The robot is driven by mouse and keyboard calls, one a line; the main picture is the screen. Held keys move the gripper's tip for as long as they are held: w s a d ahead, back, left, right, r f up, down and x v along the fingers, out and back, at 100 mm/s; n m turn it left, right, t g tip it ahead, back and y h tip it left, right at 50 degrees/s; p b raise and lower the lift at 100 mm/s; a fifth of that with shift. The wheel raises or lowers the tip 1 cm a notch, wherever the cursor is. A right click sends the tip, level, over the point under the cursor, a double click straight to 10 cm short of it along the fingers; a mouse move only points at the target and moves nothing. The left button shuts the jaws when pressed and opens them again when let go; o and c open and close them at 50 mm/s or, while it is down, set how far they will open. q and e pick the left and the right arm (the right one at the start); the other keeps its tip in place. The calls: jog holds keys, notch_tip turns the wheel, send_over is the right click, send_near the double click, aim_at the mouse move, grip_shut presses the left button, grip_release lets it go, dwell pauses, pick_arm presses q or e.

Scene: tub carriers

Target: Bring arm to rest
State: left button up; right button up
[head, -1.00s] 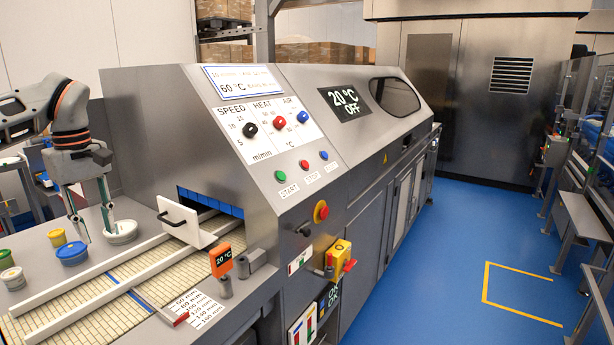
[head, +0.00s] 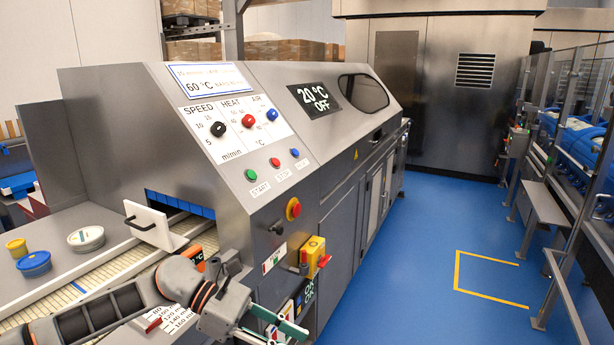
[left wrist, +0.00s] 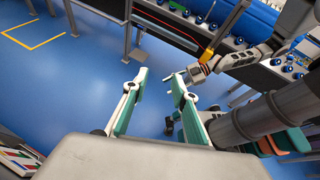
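My left arm comes in low from the left in the head view and crosses in front of the conveyor (head: 112,283). My left gripper (head: 278,331) is at the bottom edge, in front of the machine's lower front, partly cut off. In the left wrist view my left gripper (left wrist: 160,80) has its two fingers apart with nothing between them, over blue floor. A white tub (head: 86,239) stands on the grey bench, away from the gripper. In the left wrist view, what looks like my other arm reaches in from the right; its fingers are not clear.
A blue tub (head: 34,264) and a yellow tub (head: 17,247) stand left of the white one. The grey tunnel machine (head: 235,165) has a white handled plate (head: 150,225) at its mouth. A yellow box (head: 312,252) juts from its front.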

pick_arm(q)
jog(key=s+d+r+n+t+h, duration=0.2)
jog(key=d+n+t+h, duration=0.1)
jog(key=d+n+h, duration=0.3)
jog(key=w+a+f+n+t+y, duration=0.1)
jog(key=a+f+n+t+y, duration=0.6)
jog(key=n, duration=1)
jog(key=w+a+f+n+t+y, duration=0.1)
jog(key=a+f+n+t+y, duration=0.3)
jog(key=f+n+t, duration=0.85)
jog(key=s+a+f+n+g+y, duration=0.6)
jog(key=s+a+f+n+g, duration=0.3)
jog(key=s+a+f+n, duration=0.5)
jog(key=s+n, duration=0.1)
jog(key=s, duration=0.1)
jog(key=shift+s+f+n, duration=0.35)
jog(key=shift+s, duration=0.05)
